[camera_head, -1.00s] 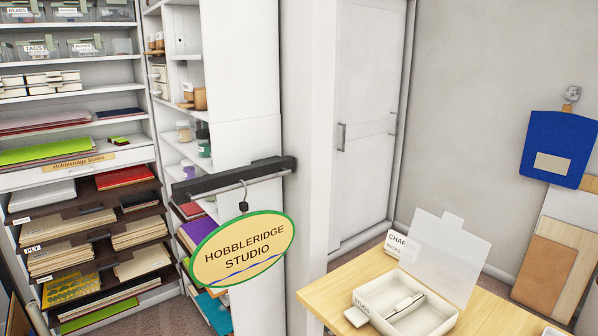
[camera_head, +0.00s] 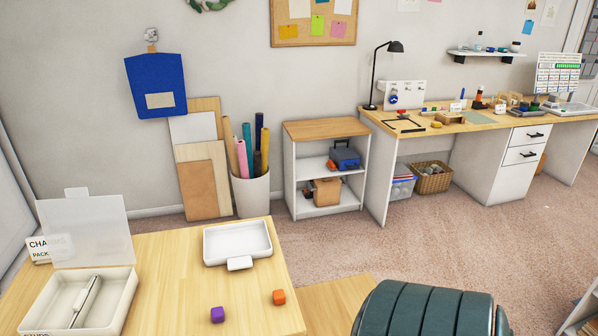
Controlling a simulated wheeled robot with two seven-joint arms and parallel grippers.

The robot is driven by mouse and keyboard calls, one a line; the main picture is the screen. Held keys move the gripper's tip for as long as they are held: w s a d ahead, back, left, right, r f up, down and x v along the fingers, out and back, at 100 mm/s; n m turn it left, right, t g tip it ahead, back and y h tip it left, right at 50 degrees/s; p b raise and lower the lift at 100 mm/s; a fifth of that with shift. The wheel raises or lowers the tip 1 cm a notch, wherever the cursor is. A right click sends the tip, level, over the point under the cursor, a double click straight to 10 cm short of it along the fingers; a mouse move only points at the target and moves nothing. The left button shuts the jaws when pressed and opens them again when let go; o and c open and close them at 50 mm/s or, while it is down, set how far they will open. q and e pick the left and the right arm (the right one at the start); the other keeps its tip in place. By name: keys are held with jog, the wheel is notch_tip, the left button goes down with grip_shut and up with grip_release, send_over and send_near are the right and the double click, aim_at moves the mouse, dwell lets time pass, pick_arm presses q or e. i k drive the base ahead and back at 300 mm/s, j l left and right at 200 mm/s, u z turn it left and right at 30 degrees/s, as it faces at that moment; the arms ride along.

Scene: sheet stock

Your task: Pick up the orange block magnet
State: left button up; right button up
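A small orange block (camera_head: 279,297), which looks like the orange block magnet, sits near the right edge of the light wood table (camera_head: 185,270) in front of me. A small purple block (camera_head: 217,314) lies to its left, apart from it. A shallow white tray (camera_head: 237,262) with a tab lies behind the two blocks, and it looks empty. Neither of my grippers is in view.
An open white box (camera_head: 55,290) with a raised translucent lid (camera_head: 88,230) holds a pen-like thing at the table's left. A dark green padded chair back (camera_head: 425,310) stands right of the table. A long desk (camera_head: 470,122) runs along the back wall.

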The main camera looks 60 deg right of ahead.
aim_at(278, 297)
jog(key=z, duration=1.7)
jog(key=j+z, duration=0.3)
jog(key=k+l, duration=0.05)
jog(key=l, duration=0.05)
